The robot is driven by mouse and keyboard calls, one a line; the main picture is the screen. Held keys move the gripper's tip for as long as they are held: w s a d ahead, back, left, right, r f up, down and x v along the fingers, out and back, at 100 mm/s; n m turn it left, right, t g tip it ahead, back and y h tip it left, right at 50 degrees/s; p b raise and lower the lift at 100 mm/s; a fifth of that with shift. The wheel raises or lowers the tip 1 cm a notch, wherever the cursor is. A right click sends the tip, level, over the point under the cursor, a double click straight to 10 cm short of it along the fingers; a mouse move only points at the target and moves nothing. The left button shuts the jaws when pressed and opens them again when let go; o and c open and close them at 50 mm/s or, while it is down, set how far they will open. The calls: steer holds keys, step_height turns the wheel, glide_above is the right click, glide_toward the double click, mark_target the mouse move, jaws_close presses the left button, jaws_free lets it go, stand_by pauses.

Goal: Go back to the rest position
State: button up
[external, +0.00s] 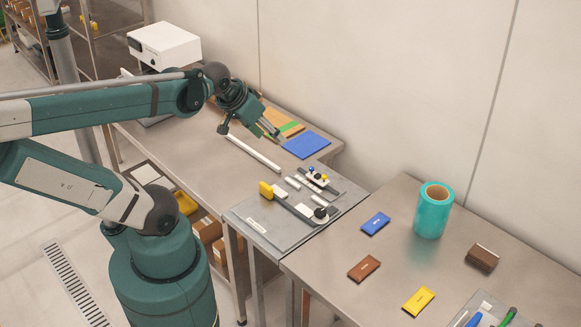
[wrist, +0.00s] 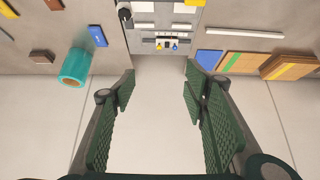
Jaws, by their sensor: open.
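My gripper (external: 248,130) is raised above the far end of the left metal table (external: 185,152) in the external view. In the wrist view, its two green ribbed fingers (wrist: 160,88) are spread wide with nothing between them. The wrist view looks past the fingers at the pale wall, with the tables along the top of the picture. The grey fixture plate (external: 254,225) holds several small parts, a yellow block (external: 266,189) and knobs. My gripper is apart from all of these.
A blue sheet (external: 306,145) and a white bar (external: 254,153) lie near my gripper. A white box device (external: 164,45) stands at the back left. The right table (external: 330,262) bears a teal roll (external: 433,215) and blue (external: 376,223), brown (external: 364,268) and yellow (external: 418,301) packets.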

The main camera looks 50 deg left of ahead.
steer(key=shift+f+b, duration=1)
stand_by(0.8)
